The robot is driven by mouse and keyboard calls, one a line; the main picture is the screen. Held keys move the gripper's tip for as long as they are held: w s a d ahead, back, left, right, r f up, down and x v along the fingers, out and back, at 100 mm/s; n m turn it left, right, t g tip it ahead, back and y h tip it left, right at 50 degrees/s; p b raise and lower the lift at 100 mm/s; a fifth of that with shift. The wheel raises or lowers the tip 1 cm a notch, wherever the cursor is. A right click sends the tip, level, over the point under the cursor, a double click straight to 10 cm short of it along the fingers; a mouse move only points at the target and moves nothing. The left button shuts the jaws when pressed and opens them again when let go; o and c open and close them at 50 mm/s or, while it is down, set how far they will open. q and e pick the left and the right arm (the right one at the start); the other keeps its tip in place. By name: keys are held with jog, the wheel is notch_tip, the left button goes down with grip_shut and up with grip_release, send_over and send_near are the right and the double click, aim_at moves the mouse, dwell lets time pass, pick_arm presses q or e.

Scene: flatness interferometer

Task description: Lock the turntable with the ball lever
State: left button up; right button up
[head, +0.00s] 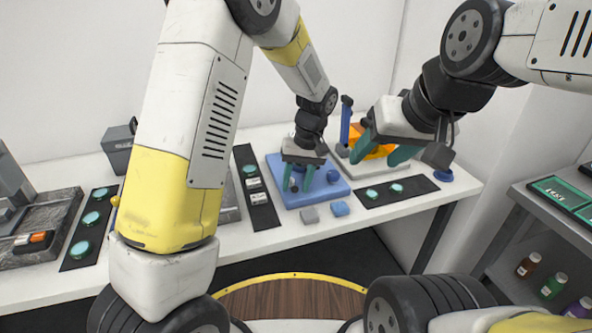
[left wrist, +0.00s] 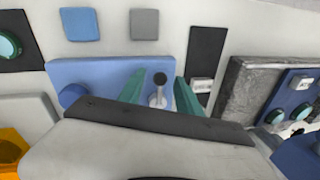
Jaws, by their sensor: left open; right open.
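The ball lever (left wrist: 160,80) has a dark ball on a pale metal stem. It stands up from a blue plate (left wrist: 70,70), which also shows in the head view (head: 275,168). My left gripper (head: 298,187) is open over this plate. In the left wrist view its green fingers (left wrist: 160,92) stand on either side of the lever, with visible gaps. In the head view the gripper largely hides the lever. My right gripper (head: 378,158) is open and empty, in front of an orange part (head: 357,146). I cannot tell which part is the turntable.
A round blue knob (head: 333,176) sits on the blue plate's right side. A grey block (head: 310,215) and a blue block (head: 340,208) lie near it. Dark panels with green buttons (head: 372,194) flank the plate. A blue post (head: 346,120) rises behind. A shelf (head: 530,222) stands right.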

pick_arm(q)
grip_shut()
jog(key=shift+a+m, duration=0.1)
jog(key=shift+m, duration=0.2)
jog(key=m, duration=0.1)
jog(key=a+m, duration=0.1)
jog(key=m, duration=0.1)
jog(key=shift+s+a+t, duration=0.25)
jog(key=shift+a+t, duration=0.05)
jog(key=m, duration=0.1)
jog(key=a+m, duration=0.1)
jog(key=m, duration=0.1)
jog(key=shift+w+a+t, duration=0.1)
jog(key=shift+t, duration=0.2)
jog(key=m, duration=0.1)
jog(key=a+m, duration=0.1)
jog(key=m, duration=0.1)
jog(key=shift+w+a+m+t+h, duration=0.25)
jog(key=shift+a+m+t+h, duration=0.05)
jog(key=shift+w+a+m+h, duration=0.15)
jog(key=shift+w+a+m, duration=0.15)
jog(key=shift+m, duration=0.55)
jog(key=shift+w+a+m+h, duration=0.15)
jog(key=shift+a+m, duration=0.1)
jog(key=shift+m, duration=0.6)
